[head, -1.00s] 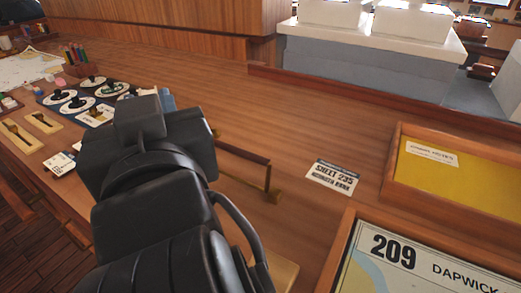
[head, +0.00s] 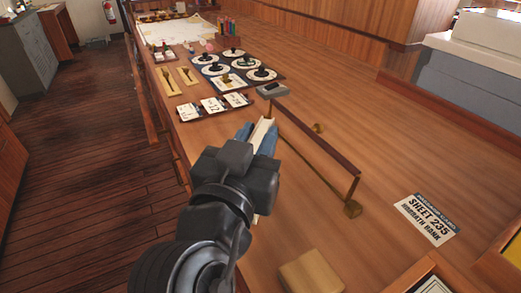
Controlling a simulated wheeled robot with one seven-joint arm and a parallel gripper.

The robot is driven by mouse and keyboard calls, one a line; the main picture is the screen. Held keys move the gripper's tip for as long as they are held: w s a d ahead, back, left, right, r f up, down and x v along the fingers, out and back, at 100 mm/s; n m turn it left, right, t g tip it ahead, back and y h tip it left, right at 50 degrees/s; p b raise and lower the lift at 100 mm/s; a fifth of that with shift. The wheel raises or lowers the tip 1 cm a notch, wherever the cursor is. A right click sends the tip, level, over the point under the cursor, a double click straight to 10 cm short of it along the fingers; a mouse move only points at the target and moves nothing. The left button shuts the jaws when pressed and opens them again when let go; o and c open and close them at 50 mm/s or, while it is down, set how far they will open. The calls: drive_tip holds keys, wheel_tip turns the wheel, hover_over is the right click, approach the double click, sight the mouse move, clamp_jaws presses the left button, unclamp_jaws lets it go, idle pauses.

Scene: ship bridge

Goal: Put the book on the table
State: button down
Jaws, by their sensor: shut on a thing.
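The book (head: 268,141), with blue covers and a cream page edge, shows just beyond my gripper (head: 246,150) in the head view. My gripper is shut on it, and the wrist hides the fingers and much of the book. The book is seen edge-on, over the long wooden table (head: 395,150). I cannot tell whether it touches the tabletop.
A low brown rail (head: 316,139) with brass ends stands right of the book. Dial panels (head: 240,64), a small grey box (head: 272,89) and white cards (head: 212,104) lie beyond. A wooden block (head: 311,273) and a sheet label (head: 428,219) are nearer. Bare tabletop lies right of the rail.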

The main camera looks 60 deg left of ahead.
drive_tip(key=shift+f, duration=1.35)
drive_tip(key=shift+f, duration=0.15)
drive_tip(key=c, duration=0.9)
unclamp_jaws()
drive_tip(key=shift+b+v, duration=1.25)
drive_tip(key=shift+v, duration=4.8)
